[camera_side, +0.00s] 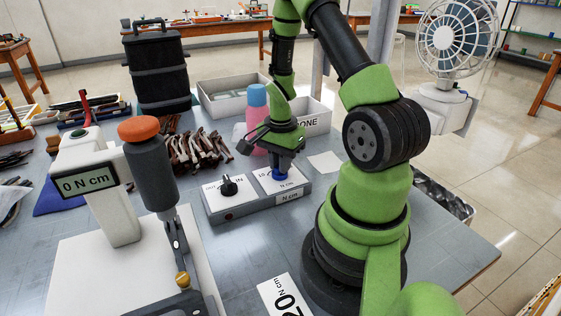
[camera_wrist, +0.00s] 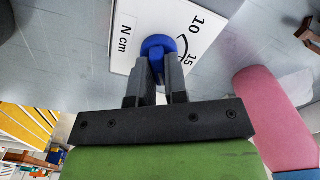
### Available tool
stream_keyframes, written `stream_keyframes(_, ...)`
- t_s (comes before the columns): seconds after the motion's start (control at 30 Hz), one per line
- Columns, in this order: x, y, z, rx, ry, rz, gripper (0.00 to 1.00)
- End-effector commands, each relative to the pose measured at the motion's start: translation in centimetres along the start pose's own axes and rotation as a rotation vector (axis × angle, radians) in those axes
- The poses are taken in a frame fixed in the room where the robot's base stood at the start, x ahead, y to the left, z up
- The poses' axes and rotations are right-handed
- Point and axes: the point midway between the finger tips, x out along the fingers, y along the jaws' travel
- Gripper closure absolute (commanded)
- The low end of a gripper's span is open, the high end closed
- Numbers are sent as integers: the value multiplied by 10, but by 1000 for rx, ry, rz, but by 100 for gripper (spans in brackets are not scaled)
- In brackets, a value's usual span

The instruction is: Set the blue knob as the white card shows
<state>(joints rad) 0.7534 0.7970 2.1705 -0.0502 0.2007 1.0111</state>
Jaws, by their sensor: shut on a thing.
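The blue knob (camera_side: 279,175) stands on the right white plate of a grey control box (camera_side: 255,202). My gripper (camera_side: 277,163) points down over it with its fingers shut on the knob. In the wrist view the blue knob (camera_wrist: 158,43) sits between the fingertips of my gripper (camera_wrist: 158,68). The dial plate (camera_wrist: 188,18) there shows 10, 15 and N cm; the knob's pointer is hard to make out. The white card (camera_side: 285,297) lies on the table at the bottom edge of the side view, partly cut off; it appears to read 20 N cm.
A black knob (camera_side: 229,186) is on the box's left plate, marked OUT and IN. A driver with an orange cap (camera_side: 140,130) and a display reading 0 N cm (camera_side: 86,181) stand at the left. A pink bottle (camera_side: 257,130) and a labelled bin (camera_side: 314,115) stand close behind my gripper.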

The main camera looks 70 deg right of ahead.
Motion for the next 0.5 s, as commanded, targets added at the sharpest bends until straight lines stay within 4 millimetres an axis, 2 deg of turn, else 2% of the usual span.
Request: stream_keyframes(0.5,0,0,1,34,-2,3,100)
